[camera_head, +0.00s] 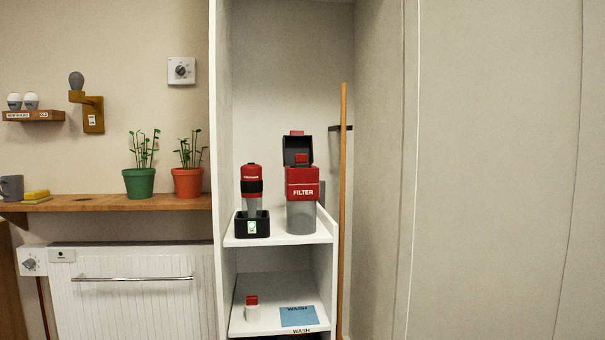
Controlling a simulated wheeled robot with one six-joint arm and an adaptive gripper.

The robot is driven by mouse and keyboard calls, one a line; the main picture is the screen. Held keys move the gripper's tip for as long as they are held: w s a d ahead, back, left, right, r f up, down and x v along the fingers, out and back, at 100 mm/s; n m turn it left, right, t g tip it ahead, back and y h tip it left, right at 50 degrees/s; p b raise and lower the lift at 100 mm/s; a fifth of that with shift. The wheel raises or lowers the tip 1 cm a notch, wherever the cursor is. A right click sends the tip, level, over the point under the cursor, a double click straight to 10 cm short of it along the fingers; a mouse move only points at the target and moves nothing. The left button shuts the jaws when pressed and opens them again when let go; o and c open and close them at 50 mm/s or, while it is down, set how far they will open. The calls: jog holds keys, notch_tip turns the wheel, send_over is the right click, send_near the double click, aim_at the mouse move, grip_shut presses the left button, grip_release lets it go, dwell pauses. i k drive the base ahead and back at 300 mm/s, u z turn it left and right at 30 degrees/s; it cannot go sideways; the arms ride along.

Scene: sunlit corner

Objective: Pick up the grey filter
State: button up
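A red and grey unit (302,191) labelled FILTER stands on the upper shelf of the white cupboard. Its dark lid (297,145) is tipped up and open, and a small red part (301,159) shows in the opening. The lower body of the unit is a grey cylinder (300,219). I cannot make out a separate loose grey filter; the inside of the unit is mostly hidden. My gripper is not in view.
A red and black handheld device (251,186) stands in a black dock (252,229) left of the unit. On the lower shelf are a small red-topped white item (252,308) and a blue WASH mat (298,316). A wooden pole (343,210) stands upright at right.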

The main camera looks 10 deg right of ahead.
aim_at(301, 160)
jog(key=u, duration=0.6)
jog(key=i, duration=0.5)
jog(key=u, duration=0.65)
jog(key=i, duration=0.75)
jog(key=z, duration=0.15)
